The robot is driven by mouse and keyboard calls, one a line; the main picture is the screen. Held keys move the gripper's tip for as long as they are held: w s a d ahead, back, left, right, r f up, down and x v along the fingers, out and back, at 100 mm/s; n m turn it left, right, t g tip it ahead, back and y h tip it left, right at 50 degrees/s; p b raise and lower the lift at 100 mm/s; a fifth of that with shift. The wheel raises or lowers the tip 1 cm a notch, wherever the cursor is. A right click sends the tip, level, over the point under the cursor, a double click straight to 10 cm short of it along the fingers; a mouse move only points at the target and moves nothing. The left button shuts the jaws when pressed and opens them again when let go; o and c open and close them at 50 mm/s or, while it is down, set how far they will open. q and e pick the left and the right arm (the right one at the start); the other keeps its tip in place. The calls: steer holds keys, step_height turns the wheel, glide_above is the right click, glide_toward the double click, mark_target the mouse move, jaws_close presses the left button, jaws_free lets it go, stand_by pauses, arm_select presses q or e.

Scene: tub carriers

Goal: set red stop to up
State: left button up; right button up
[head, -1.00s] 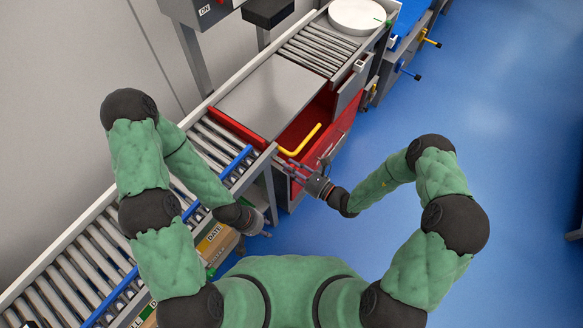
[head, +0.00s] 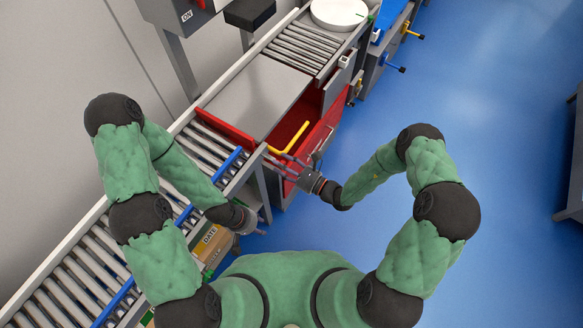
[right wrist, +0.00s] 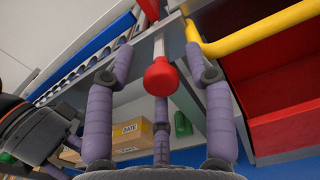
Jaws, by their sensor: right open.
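A red knob (right wrist: 161,76) on a pale rod shows in the right wrist view, between the purple fingers of my right gripper (right wrist: 160,58). The fingers are spread around it, and I see no clear contact. In the head view my right gripper (head: 289,167) is beside the conveyor edge, and the knob cannot be made out there. A red plate (head: 225,129) stands across the rollers at the near end of a grey panel; whether it is joined to the knob is hidden. My left gripper (head: 243,222) hangs low by the roller conveyor, its fingers too small to read.
A red bin (head: 318,133) with a yellow bar (head: 290,141) lies just beyond my right gripper. A blue rail (head: 227,164) edges the roller conveyor. Cardboard boxes (head: 212,243) sit below it. Yellow and blue levers (head: 396,69) stick out farther along.

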steer(key=v, duration=1.1)
steer(key=shift+s+d, duration=0.2)
steer(key=shift+d, duration=0.1)
steer(key=s+a+f+n+g, duration=0.2)
steer(key=s+a+n+g, duration=0.15)
steer(key=s+g, duration=0.25)
steer(key=s+a+f+n+g, duration=0.2)
steer(key=s+a+n+g, duration=0.1)
steer(key=s+n+g, duration=0.25)
steer(key=s+d+f+n+g+h, duration=0.4)
steer(key=s+n+h, duration=0.2)
steer(key=s, duration=0.1)
steer(key=w+d+f+n+t+h, duration=0.1)
steer(key=w+d+n+t+h, duration=0.1)
steer(key=w+n+t+h, duration=0.2)
steer(key=w+n+t, duration=0.1)
steer(key=w+n, duration=0.2)
steer(key=shift+d+f+n+h, duration=0.2)
steer(key=shift+d+n+h, duration=0.1)
steer(key=shift+d+n, duration=0.1)
steer(key=shift+w, duration=0.15)
